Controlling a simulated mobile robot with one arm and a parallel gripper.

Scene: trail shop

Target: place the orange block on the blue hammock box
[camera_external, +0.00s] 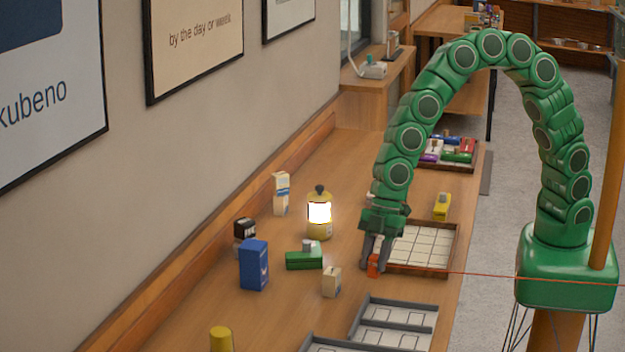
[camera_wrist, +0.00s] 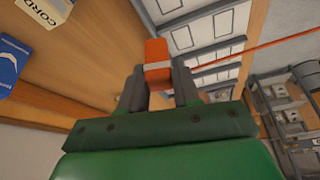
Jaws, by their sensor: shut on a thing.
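The orange block (camera_external: 373,266) is between the fingers of my gripper (camera_external: 376,255), which is shut on it beside the left edge of a wooden-rimmed tray. In the wrist view the orange block (camera_wrist: 157,62), with a pale band, sits between the fingertips of my gripper (camera_wrist: 158,78). I cannot tell whether the block touches the table. The blue hammock box (camera_external: 254,266) stands upright on the table, left of my gripper and apart from it. A blue box (camera_wrist: 10,62) shows partly at the left edge of the wrist view.
Grey trays (camera_external: 400,308) lie in front.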

